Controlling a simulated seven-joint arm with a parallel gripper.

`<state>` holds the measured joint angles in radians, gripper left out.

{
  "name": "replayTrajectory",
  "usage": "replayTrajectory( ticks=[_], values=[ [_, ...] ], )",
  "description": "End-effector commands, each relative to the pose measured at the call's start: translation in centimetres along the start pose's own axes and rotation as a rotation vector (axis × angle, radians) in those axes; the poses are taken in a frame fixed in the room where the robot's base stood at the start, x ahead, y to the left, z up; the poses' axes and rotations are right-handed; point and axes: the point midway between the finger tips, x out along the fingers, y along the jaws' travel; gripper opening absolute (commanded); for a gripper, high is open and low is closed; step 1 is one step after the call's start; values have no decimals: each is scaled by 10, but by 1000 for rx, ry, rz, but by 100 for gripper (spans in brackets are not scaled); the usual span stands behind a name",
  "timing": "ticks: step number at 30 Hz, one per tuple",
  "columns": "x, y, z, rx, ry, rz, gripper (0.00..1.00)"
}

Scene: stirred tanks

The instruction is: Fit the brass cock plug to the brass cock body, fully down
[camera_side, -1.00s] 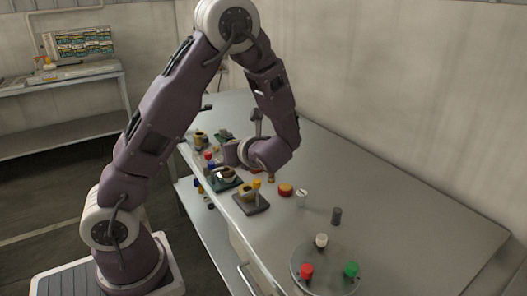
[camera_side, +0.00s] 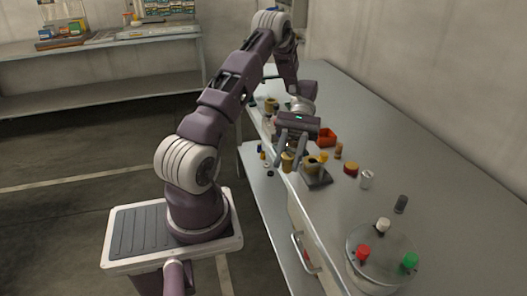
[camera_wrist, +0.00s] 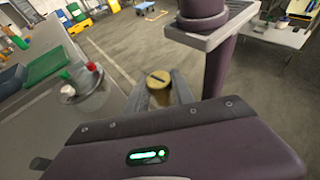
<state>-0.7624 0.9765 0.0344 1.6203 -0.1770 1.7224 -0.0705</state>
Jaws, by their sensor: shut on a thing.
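My gripper (camera_side: 288,163) is shut on a brass piece, which I take to be the brass cock plug (camera_side: 287,162), and holds it up near the bench's front edge. In the wrist view the plug (camera_wrist: 159,79) shows a round face with a dark slot, between the fingers (camera_wrist: 160,92). A brass piece on a dark square plate (camera_side: 317,181) looks like the brass cock body (camera_side: 312,167). It stands just right of the gripper in the side view, apart from the held piece. Its opening is too small to make out.
A yellow knob (camera_side: 323,157) stands close by the body. An orange tray (camera_side: 326,137), a red-and-yellow cap (camera_side: 351,169), a clear cup (camera_side: 366,179) and a dark cylinder (camera_side: 401,204) are nearby. A round vessel (camera_side: 383,262) has red, white and green caps.

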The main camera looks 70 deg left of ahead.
Motion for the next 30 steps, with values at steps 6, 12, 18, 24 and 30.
replayTrajectory(
  ticks=[6, 12, 18, 24, 30],
  values=[
    [-63, 40, -4, -178, 2, 433, 0],
    [-117, 49, -3, -275, 3, 673, 0],
    [-155, 46, 0, -333, 2, 812, 0],
    [-141, 47, -31, -335, -4, 809, 0],
    [-134, 47, -46, -332, 0, 808, 0]
  ],
)
